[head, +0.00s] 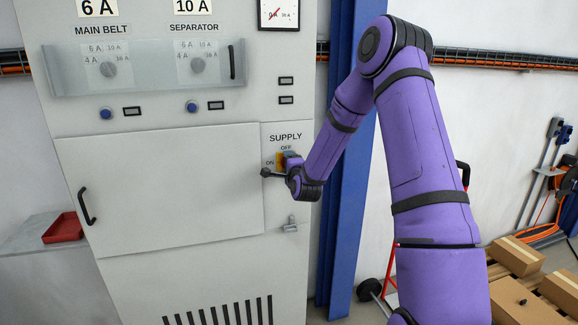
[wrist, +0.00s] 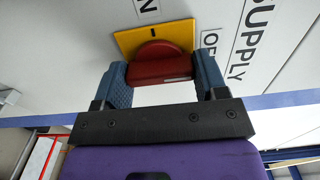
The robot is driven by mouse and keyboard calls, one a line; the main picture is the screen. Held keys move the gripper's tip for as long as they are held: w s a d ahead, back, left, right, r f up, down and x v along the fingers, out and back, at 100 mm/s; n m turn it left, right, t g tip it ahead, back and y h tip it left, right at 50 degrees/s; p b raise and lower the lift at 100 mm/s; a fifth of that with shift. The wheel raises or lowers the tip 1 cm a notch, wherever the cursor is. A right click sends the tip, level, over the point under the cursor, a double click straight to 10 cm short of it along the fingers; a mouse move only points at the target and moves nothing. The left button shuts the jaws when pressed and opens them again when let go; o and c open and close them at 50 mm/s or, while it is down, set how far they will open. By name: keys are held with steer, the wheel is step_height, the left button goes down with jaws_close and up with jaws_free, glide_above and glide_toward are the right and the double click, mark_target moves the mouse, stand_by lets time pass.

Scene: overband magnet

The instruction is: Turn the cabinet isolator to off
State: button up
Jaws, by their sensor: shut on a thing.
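The cabinet isolator is a red rotary handle (wrist: 160,70) on a yellow plate (wrist: 127,40), seen in the wrist view. In the head view the yellow plate (head: 280,159) sits under the SUPPLY label, mostly hidden by my wrist. The ON mark (head: 270,163) is left of it and the OFF mark (head: 286,148) above it. My gripper (wrist: 162,78) is shut on the red handle, one blue finger on each side. It also shows in the head view (head: 284,165), in front of the plate. I cannot tell for sure which mark the handle points to.
The grey cabinet (head: 150,250) has a closed door with a black handle (head: 87,206) left of the isolator. A small latch (head: 290,224) is below it. A blue column (head: 345,210) stands just right of the cabinet. Boxes (head: 517,256) lie on a pallet at the lower right.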

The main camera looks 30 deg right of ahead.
steer(key=shift+f, duration=0.1)
steer(key=o, duration=0.9)
steer(key=shift+o, duration=0.2)
steer(key=v, duration=1)
steer(key=shift+s, duration=0.4)
steer(key=shift+a, duration=0.1)
